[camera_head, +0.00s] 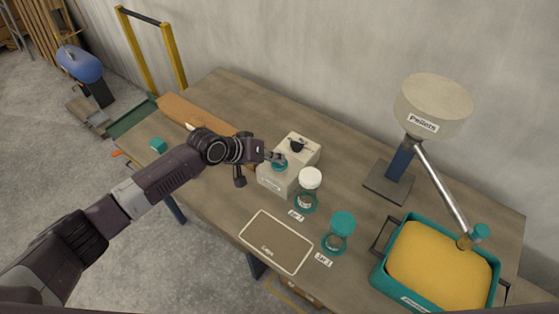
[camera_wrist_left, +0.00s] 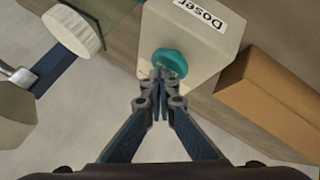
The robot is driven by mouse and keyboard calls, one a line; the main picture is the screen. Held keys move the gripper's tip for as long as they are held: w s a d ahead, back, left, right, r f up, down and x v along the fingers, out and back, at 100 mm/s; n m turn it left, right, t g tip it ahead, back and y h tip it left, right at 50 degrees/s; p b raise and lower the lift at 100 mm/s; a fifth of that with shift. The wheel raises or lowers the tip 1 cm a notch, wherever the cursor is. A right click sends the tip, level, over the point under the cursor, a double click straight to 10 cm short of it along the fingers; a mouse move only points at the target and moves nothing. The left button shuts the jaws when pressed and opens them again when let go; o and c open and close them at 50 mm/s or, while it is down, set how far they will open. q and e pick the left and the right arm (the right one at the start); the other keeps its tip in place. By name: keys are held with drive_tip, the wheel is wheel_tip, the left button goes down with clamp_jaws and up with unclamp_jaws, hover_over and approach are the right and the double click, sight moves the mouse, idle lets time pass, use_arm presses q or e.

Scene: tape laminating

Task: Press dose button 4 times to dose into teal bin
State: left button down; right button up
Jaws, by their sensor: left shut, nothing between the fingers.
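The doser (camera_head: 303,152) is a pale box on the table with a black knob on top. Its teal dose button (camera_head: 279,167) is on the face toward my left gripper and also shows in the left wrist view (camera_wrist_left: 171,58). My left gripper (camera_head: 277,157) is shut and empty, its fingertips at the button. In the left wrist view the tips (camera_wrist_left: 161,73) overlap the button's lower edge; whether they touch it or press it in, I cannot tell. The teal bin (camera_head: 383,281) stands at the right, full of yellow pellets. My right gripper is not in view.
A white-lidded jar (camera_head: 309,181) stands close beside the doser, and a teal-lidded jar (camera_head: 342,224) is nearer the front. A pellet hopper (camera_head: 433,105) has a tube sloping to the bin. An outlined mat (camera_head: 275,242) is empty. A brown block (camera_head: 190,113) lies behind my left arm.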

sight(278, 164)
use_arm(q)
drive_tip(key=shift+r+p, duration=0.75)
drive_tip(key=shift+r, duration=0.1)
wheel_tip(278, 164, up, 5)
drive_tip(key=p, duration=0.5)
idle(0.5)
